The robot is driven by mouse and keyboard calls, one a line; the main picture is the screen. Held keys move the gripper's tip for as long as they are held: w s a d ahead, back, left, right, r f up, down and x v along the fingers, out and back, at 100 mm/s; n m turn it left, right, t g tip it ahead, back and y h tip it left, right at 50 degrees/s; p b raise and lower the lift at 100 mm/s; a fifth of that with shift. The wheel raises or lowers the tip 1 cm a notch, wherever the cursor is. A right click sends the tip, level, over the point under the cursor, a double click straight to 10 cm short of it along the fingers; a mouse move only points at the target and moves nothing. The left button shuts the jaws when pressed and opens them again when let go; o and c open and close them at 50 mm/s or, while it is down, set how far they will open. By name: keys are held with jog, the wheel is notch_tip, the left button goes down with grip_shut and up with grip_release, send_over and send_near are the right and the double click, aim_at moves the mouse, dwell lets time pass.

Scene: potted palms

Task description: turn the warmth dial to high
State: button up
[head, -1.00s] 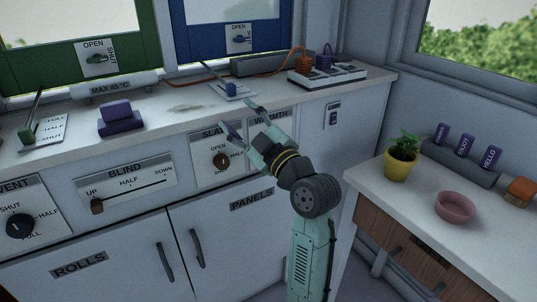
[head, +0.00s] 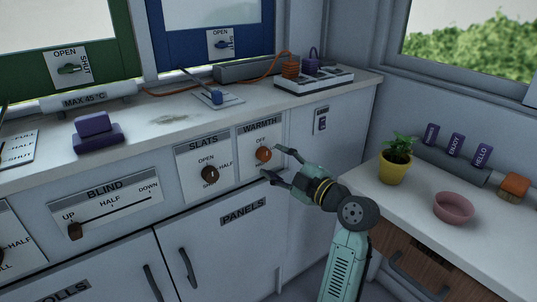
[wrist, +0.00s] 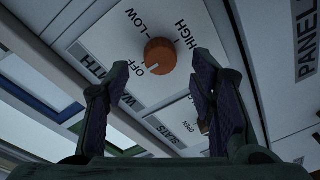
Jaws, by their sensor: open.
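The warmth dial (head: 263,154) is a round orange knob on a white plate (head: 251,132) headed WARMTH, on the cabinet front. In the wrist view the dial (wrist: 160,56) sits among the labels OFF, LOW and HIGH. A small pale mark on its edge appears to point towards OFF. My gripper (head: 272,163) is open in front of the plate, just right of the dial. In the wrist view its fingers (wrist: 160,82) stand apart, with the dial between and beyond their tips. I see no contact with the dial.
The SLATS dial (head: 210,174) is just left on the same cabinet front. The counter (head: 165,118) overhangs above. A side bench with a potted palm (head: 396,158) and a pink bowl (head: 453,207) stands right of my arm.

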aim_at(267, 156)
jog(key=shift+x, duration=1.75)
jog(key=shift+c, duration=0.6)
jog(key=c, duration=1)
